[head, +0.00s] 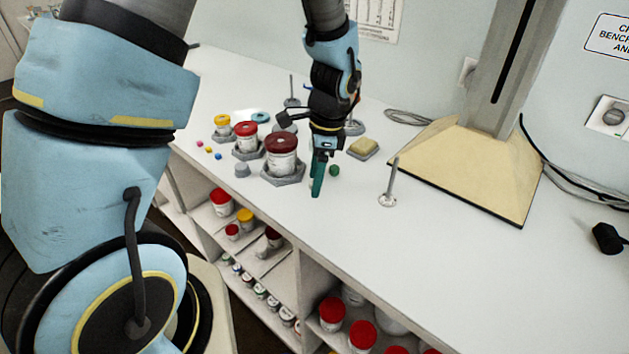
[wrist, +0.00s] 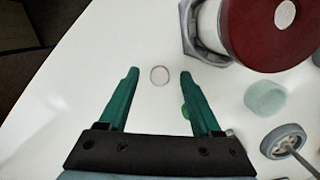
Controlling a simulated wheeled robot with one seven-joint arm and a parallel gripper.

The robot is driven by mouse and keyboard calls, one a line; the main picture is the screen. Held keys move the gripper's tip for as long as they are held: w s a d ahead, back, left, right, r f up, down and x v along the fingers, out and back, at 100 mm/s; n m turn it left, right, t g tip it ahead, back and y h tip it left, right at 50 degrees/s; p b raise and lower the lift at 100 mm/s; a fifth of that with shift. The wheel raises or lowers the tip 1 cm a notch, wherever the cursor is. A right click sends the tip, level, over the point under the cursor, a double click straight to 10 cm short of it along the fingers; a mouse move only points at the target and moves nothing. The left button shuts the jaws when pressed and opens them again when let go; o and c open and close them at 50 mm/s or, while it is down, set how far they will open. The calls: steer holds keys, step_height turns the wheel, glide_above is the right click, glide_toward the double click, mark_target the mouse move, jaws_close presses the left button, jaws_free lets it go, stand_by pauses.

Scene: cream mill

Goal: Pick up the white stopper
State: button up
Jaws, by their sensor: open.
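A small round white piece, which looks like the white stopper (wrist: 160,76), is on the white bench in the wrist view. It lies between the tips of my gripper (wrist: 158,72) as seen from above, with bench visible on both sides of it. My gripper is open, with green fingers apart and nothing held. I cannot tell how high the fingertips are above the bench. In the head view my gripper (head: 317,187) points down near the bench, right of a dark-red-lidded jar. The stopper cannot be made out there.
The dark-red-lidded jar (head: 281,158) stands in a grey hexagonal base close by. A green ball (head: 334,170) is beside my fingers, partly hidden by one in the wrist view. A yellow block on a grey base (head: 363,148) and a metal post (head: 390,185) stand right.

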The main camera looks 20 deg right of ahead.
steer(key=shift+f, duration=0.15)
jaws_close()
stand_by(0.4)
